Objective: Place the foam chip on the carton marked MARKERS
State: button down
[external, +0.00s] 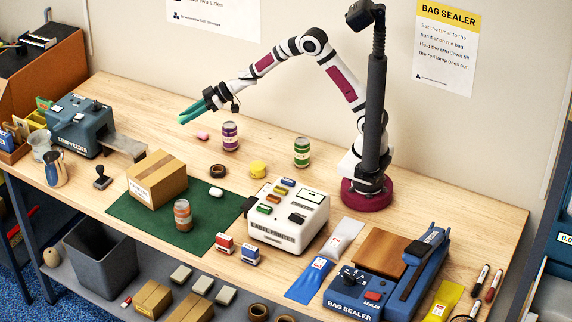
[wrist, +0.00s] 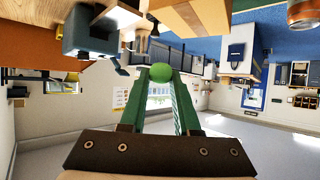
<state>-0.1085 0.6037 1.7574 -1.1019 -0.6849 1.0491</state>
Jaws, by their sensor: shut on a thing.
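My gripper (external: 192,112) hangs above the back left of the table, its teal fingers pointing left. In the wrist view my gripper (wrist: 161,85) is shut on a small rounded green piece (wrist: 161,72), seemingly the foam chip, at the fingertips. The top of the carton looks bare.
A pink piece (external: 202,135) and a purple-labelled jar (external: 230,136) stand near below my gripper. A strip feeder (external: 80,125) is at left. An orange-brown jar (external: 183,215) stands before the carton. The label printer (external: 290,215) is to the right of the mat.

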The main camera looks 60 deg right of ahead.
jog(key=a+f, duration=0.2)
jog(key=a, duration=0.2)
jog(key=a+f, duration=0.2)
jog(key=a, duration=0.2)
jog(key=a+f, duration=0.2)
jog(key=a, duration=0.2)
jog(key=shift+w+a, duration=0.15)
jog(key=shift+w, duration=0.1)
jog(key=shift+a+f, duration=0.15)
jog(key=shift+f, duration=0.95)
jog(key=shift+a+f, duration=0.15)
jog(key=shift+f, duration=0.95)
jog(key=c, duration=0.6)
grip_release()
jog(key=shift+f, duration=0.15)
jog(key=shift+c, duration=0.2)
